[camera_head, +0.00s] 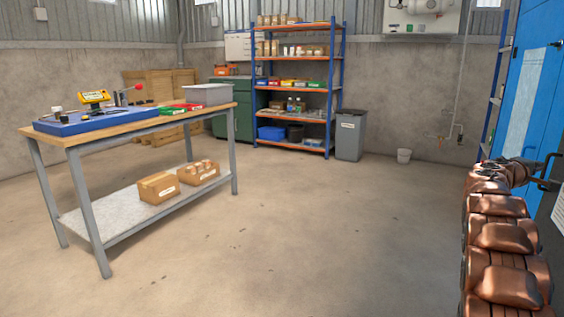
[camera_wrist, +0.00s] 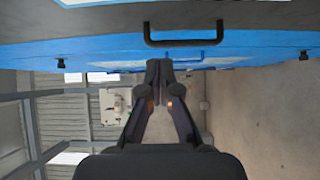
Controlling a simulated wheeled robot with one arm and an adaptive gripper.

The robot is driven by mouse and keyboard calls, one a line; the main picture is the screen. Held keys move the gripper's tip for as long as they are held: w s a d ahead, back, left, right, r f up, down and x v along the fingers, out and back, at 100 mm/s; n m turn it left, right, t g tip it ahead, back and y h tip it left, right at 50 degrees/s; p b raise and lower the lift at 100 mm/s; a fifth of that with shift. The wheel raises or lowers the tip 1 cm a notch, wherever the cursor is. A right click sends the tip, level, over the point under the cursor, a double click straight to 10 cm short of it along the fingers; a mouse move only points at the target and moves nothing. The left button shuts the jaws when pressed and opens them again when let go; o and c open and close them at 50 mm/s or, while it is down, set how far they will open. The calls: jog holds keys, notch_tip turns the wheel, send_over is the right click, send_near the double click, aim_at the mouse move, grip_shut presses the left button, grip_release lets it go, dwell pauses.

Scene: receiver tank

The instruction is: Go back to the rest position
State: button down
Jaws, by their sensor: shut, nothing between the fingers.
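My gripper shows in the wrist view (camera_wrist: 160,66), its two dark fingers together at the tips with nothing between them. It is just short of a black bar handle (camera_wrist: 184,43) on a blue front (camera_wrist: 90,52). A gap seems to lie between fingertips and handle, but contact is hard to judge. In the head view, my copper-coloured arm rises at the right edge, and its far end is beside the blue cabinet (camera_head: 535,85) near a dark handle (camera_head: 551,168). The fingertips are not clear there.
A workbench (camera_head: 150,125) with a blue board (camera_head: 90,122) and grey bin (camera_head: 208,94) stands left. A white tank (camera_head: 425,6) is on the wall. The middle floor is clear.

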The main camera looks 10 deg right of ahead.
jog(key=s+a+r+m+g+y+p, duration=0.1)
jog(key=s+a+r+y+p, duration=0.2)
jog(key=a+p, duration=0.45)
jog(key=s+a+r+m+g+y+p, duration=0.1)
jog(key=s+a+r+y+p, duration=0.3)
jog(key=a, duration=0.7)
jog(key=s+a+r+m+p, duration=0.2)
jog(key=a+r+p, duration=0.2)
jog(key=a+p, duration=0.45)
jog(key=s+a+r+g+y+p, duration=0.1)
jog(key=s+a+y+p, duration=0.2)
jog(key=s+a+p, duration=0.3)
jog(key=s+a+r+n+g+y+p, duration=0.1)
jog(key=s+a+y+p, duration=0.3)
jog(key=s+a, duration=0.9)
jog(key=s+a+r+g+y+p, duration=0.1)
jog(key=s+a+p, duration=0.7)
jog(key=a, duration=1.4)
jog(key=s+r+y, duration=0.1)
jog(key=s+y, duration=0.1)
jog(key=shift+s+a+r+n+g+y+p, duration=0.25)
jog(key=shift+s+a+n+g+y+p, duration=0.05)
jog(key=shift+s+g+p, duration=0.1)
jog(key=shift+d, duration=0.15)
